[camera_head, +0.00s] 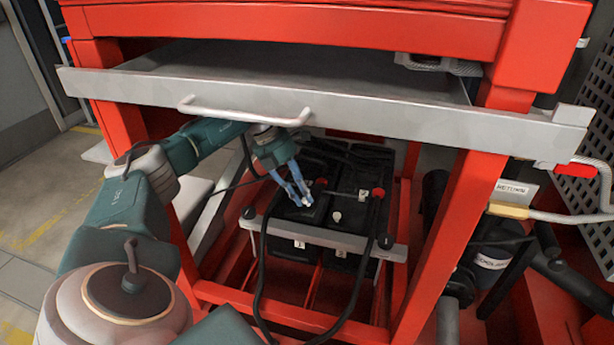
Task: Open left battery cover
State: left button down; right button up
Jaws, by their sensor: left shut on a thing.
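Two black batteries sit side by side low inside the red frame. The left battery (291,246) and the right battery (343,258) are held by a grey crossbar (322,237). My left gripper (304,201), with blue fingers, reaches down under the grey tray onto the top of the left battery. It is shut on a small part there, which looks like the left battery cover; the fingers mostly hide it. A red cap (321,182) is close to the right of the fingers, another red cap (378,193) is on the right battery. My right gripper is not in view.
A grey tray (330,99) with a pale handle (245,115) hangs close above my left arm. A red post (451,245) stands right of the batteries. Black cables (262,285) loop in front of them. Pipes and a hose crowd the right side.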

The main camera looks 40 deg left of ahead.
pick_arm(q)
jog(key=shift+s+a+r+t+h+b, duration=0.3)
jog(key=shift+a+r+t+h, duration=0.1)
jog(key=shift+a+h, duration=0.25)
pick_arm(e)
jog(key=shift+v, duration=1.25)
pick_arm(q)
jog(key=shift+d, duration=0.1)
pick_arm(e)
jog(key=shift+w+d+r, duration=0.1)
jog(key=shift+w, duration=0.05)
pick_arm(q)
jog(key=c, duration=1.6)
grip_release()
jog(key=v, duration=0.7)
jog(key=shift+r, duration=0.15)
jog(key=shift+c, duration=0.6)
